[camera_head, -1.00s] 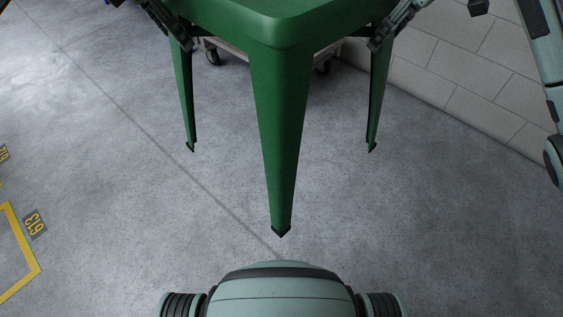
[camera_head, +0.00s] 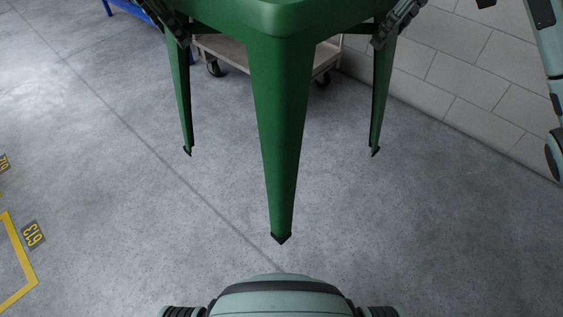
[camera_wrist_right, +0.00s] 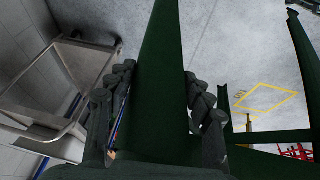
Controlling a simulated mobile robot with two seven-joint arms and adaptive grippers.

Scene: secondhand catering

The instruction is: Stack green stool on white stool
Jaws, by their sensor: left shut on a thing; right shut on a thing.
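The green stool (camera_head: 277,120) hangs in front of me at the top of the head view, its legs pointing down and apart from the floor. My left gripper (camera_head: 180,32) is shut on its left side. My right gripper (camera_head: 384,36) is shut on its right side. In the right wrist view, a dark green leg of the stool (camera_wrist_right: 158,90) lies between the fingers of my right gripper (camera_wrist_right: 158,105). The seat is cut off by the top edge of the head view. I do not see the white stool in any view.
A wheeled cart (camera_head: 222,52) stands behind the stool by the pale block wall (camera_head: 470,75); it also shows in the right wrist view (camera_wrist_right: 65,85). A blue frame (camera_head: 130,8) is at the upper left. The grey floor (camera_head: 110,190) around has yellow markings (camera_head: 18,262).

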